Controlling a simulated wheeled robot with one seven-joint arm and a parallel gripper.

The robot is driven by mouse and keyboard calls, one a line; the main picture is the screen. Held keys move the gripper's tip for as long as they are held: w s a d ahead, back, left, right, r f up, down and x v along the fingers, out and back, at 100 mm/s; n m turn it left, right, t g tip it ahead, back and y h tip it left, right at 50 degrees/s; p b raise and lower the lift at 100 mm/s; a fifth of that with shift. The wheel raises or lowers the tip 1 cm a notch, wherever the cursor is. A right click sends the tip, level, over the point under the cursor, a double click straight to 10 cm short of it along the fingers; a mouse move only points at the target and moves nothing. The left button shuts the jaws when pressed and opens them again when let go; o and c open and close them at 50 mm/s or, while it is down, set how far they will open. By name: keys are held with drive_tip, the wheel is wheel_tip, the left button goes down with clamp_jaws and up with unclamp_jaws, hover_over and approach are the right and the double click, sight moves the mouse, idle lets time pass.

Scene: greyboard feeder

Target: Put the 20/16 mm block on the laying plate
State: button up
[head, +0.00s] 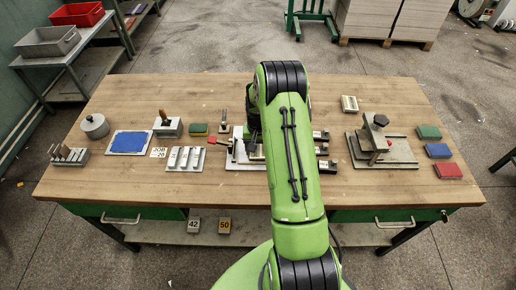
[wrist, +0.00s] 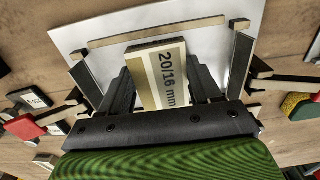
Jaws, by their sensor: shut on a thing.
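The 20/16 mm block (wrist: 171,80), cream-faced with dark edges and black print, sits between the two dark fingers of my gripper (wrist: 160,75) in the wrist view. The gripper is shut on it. Behind the block lies a white plate (wrist: 110,29) with pale bars and dark-sided pieces around it, which looks like the laying plate. The block is over this plate; I cannot tell whether it touches it. In the head view the white plate (head: 236,162) shows partly at the table's middle, and my green arm hides the block and much of the plate.
Left of the plate stand a rack of pale blocks (head: 186,159), a blue pad (head: 129,142) and a grey pot (head: 95,126). To the right are a clamp fixture (head: 374,135) and red, blue and green blocks (head: 438,151). The table's front strip is mostly clear.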

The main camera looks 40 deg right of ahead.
sight(258, 151)
drive_tip(key=o, duration=1.1)
drive_tip(key=shift+o, duration=0.2)
wheel_tip(258, 151, up, 16)
drive_tip(key=p, duration=0.1)
drive_tip(key=shift+a, duration=0.1)
